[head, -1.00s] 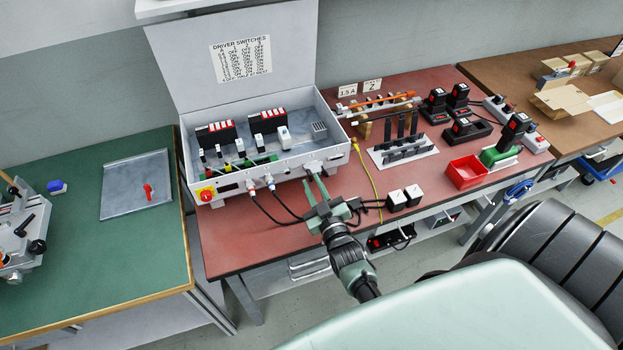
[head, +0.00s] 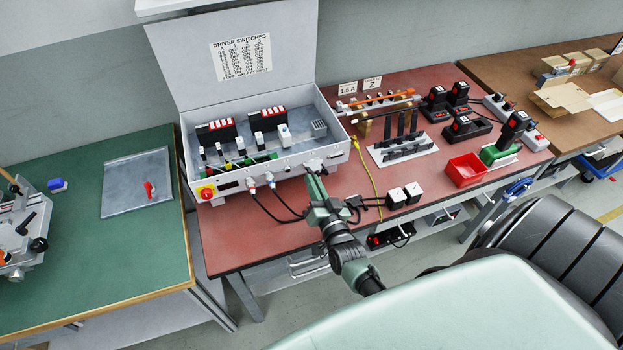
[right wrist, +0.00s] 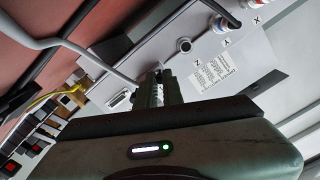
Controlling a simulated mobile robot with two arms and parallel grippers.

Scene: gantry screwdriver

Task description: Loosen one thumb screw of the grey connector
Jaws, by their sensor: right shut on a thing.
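The grey connector (head: 315,164) sits on the front face of the open white driver box (head: 232,184), near its right end. My right gripper (head: 312,174) reaches up to it from the front, its fingers close together at the connector. In the right wrist view the gripper (right wrist: 158,84) is shut, with a small part at its fingertips where the grey cable (right wrist: 108,68) ends. I take this part to be a thumb screw of the grey connector, but the fingers hide most of it. My left gripper is not in view.
Black cables (head: 266,210) hang from plugs left of the gripper. A yellow cable (head: 368,168) runs down on the right. The red bench top in front of the box is mostly clear.

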